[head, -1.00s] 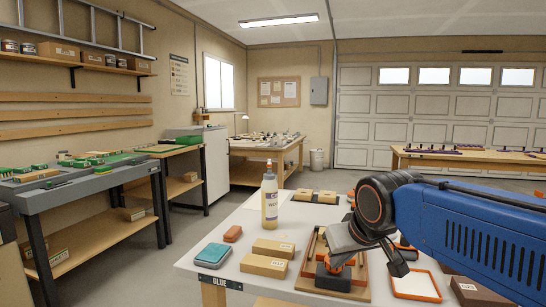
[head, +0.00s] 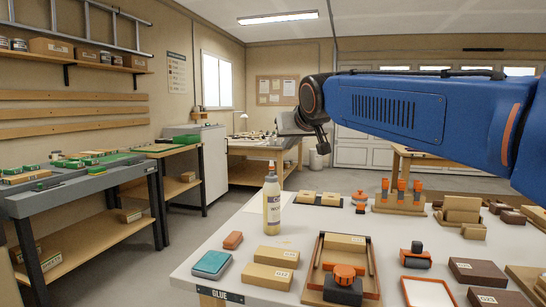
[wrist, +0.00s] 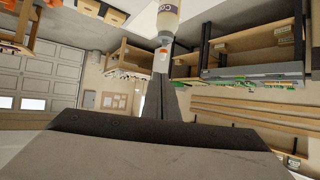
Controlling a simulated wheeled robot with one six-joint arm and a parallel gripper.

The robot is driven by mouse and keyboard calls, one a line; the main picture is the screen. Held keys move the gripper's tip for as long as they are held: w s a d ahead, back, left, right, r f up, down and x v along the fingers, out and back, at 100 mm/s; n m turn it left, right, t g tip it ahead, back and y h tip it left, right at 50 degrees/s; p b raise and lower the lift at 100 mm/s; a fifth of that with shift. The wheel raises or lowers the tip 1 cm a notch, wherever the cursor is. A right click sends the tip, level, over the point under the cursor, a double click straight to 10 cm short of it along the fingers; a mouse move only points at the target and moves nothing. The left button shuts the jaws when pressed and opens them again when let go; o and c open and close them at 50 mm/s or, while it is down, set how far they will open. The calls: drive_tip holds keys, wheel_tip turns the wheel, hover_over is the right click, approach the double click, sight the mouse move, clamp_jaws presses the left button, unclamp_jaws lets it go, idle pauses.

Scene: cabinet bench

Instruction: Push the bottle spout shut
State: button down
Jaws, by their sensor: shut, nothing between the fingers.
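The glue bottle (head: 272,208) stands upright on the white table, pale yellow with a printed label. Its narrow pale spout (head: 271,167) points up. In the wrist view, which is upside down, the bottle (wrist: 167,17) hangs from the top edge, and its spout (wrist: 161,58) has a small orange part just beyond my fingertips. My gripper (wrist: 162,78) is shut and empty, with its fingers together. In the head view my wrist is raised above and right of the bottle; the fingertips are hard to make out there. I cannot tell whether they touch the spout.
A wooden tray (head: 318,292) holds a dark block with an orange knob (head: 345,274). The space above the table is clear.

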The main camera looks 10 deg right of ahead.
drive_tip(key=shift+w+a+r, duration=0.2)
drive_tip(key=shift+w+r, duration=0.35)
drive_tip(key=shift+w, duration=0.05)
drive_tip(key=shift+w+a+r, duration=0.15)
drive_tip(key=shift+w+r, duration=0.4)
drive_tip(key=shift+w, duration=0.05)
hover_over(272, 165)
drive_tip(key=s, duration=0.4)
wheel_tip(272, 165, down, 5)
drive_tip(key=shift+w+d+f, duration=0.1)
drive_tip(key=shift+w+f, duration=0.2)
drive_tip(key=shift+f, duration=0.55)
drive_tip(key=shift+w+f, duration=0.3)
drive_tip(key=shift+f, duration=0.55)
